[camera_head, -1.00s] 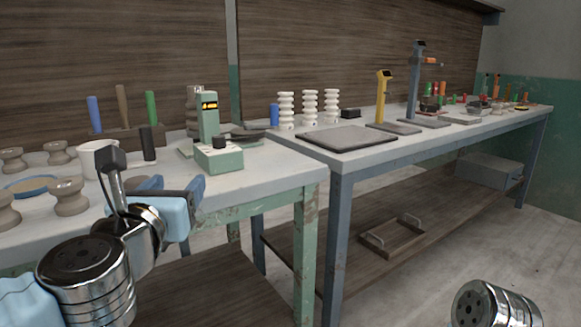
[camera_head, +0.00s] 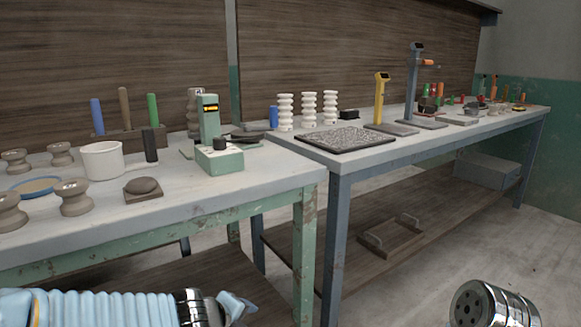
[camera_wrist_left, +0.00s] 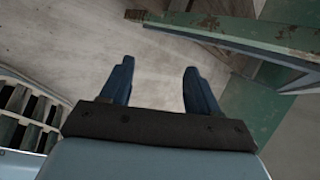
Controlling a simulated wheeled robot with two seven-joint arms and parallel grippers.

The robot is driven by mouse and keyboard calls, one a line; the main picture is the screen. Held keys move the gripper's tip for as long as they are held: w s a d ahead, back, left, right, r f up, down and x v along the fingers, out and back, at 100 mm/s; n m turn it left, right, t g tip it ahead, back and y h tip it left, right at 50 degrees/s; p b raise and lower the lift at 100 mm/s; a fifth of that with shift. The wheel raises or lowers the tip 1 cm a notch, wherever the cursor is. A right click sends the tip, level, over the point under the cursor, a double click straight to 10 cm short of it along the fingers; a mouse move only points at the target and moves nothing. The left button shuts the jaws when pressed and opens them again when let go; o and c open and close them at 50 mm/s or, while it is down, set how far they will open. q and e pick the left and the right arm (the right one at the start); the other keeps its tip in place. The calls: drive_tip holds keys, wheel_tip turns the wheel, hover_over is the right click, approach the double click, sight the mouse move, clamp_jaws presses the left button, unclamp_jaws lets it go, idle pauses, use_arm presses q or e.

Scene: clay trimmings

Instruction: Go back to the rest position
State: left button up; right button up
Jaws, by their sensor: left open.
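My left gripper (camera_wrist_left: 157,80) shows in the left wrist view with its two blue fingers apart and nothing between them; bare floor lies beyond. In the head view the left arm (camera_head: 90,309) lies low along the bottom left, below the bench top. Its gripper end is folded and only partly seen there, in front of the green bench's lower part. On the right, only a metal joint of my right arm (camera_head: 492,305) shows at the bottom edge. The right gripper is out of view.
The near green bench (camera_head: 230,190) holds a white mug (camera_head: 102,161), a clay lump on a small board (camera_head: 143,188), brown spools (camera_head: 74,197) and a green device (camera_head: 217,158). A blue-legged bench (camera_head: 340,180) stands beyond. A tray (camera_head: 391,240) lies on its lower shelf.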

use_arm(q)
drive_tip(key=s+f+n+g, duration=0.2)
drive_tip(key=s+f+n, duration=0.4)
drive_tip(key=f+n, duration=0.3)
drive_tip(key=s+f+n+g, duration=0.2)
drive_tip(key=s+f+n, duration=0.3)
drive_tip(key=f+n, duration=0.4)
drive_tip(key=s+a+f+n+g+p, duration=0.1)
drive_tip(key=s+f+n+g, duration=0.2)
drive_tip(key=f, duration=1.1)
drive_tip(key=s+n, duration=0.3)
drive_tip(key=n, duration=0.3)
drive_tip(key=shift+s+f+h, duration=0.25)
drive_tip(key=shift+s+h, duration=0.05)
drive_tip(key=shift+h, duration=0.1)
